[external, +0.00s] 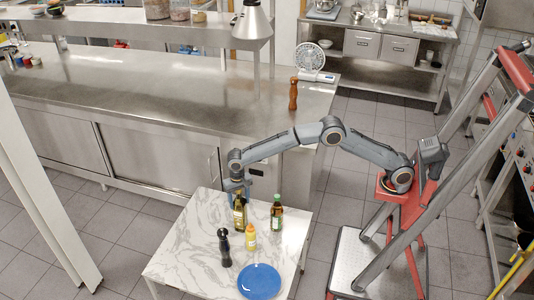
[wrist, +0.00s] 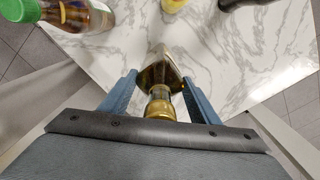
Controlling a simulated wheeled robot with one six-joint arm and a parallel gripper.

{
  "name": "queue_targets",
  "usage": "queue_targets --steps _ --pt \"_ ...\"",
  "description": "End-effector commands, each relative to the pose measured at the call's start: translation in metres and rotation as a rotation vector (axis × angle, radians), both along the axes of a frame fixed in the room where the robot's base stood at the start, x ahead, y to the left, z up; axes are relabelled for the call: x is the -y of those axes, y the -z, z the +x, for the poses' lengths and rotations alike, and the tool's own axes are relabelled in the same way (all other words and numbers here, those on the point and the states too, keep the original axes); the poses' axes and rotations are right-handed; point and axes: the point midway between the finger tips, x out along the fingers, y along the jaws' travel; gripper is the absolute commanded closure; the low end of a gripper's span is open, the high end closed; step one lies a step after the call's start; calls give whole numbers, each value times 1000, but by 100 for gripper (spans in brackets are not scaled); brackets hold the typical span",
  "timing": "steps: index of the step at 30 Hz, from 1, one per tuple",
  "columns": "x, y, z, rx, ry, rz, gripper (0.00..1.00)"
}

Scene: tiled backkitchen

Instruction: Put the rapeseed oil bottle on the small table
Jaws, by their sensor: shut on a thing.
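The rapeseed oil bottle (external: 240,215), golden with a gold cap, is upright at the back of the small marble-topped table (external: 185,245). My gripper (external: 238,190) comes down over it from above and is shut on its upper part. In the wrist view the bottle (wrist: 159,72) sits between the two blue fingers of my gripper (wrist: 160,100), its gold neck towards the camera. The tabletop (wrist: 235,60) lies beneath it. I cannot tell for sure whether the bottle's base touches the tabletop.
A green-capped bottle (external: 277,213) stands just right of the held bottle. A yellow bottle (external: 250,238), a dark pepper mill (external: 224,248) and a blue plate (external: 260,281) are nearer the front. The table's left part is clear. A steel counter (external: 150,85) stands behind.

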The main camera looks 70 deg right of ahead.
Motion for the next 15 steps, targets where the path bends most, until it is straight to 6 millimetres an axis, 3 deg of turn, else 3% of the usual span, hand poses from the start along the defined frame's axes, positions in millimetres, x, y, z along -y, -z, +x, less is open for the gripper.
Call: queue_targets --steps 1,2,4,15 --pt "0 0 0 1 0 0 100" --pt "0 1 0 -1 0 -1 39" --pt "0 1 0 -1 0 -1 27" --pt "0 -2 0 1 0 1 25"
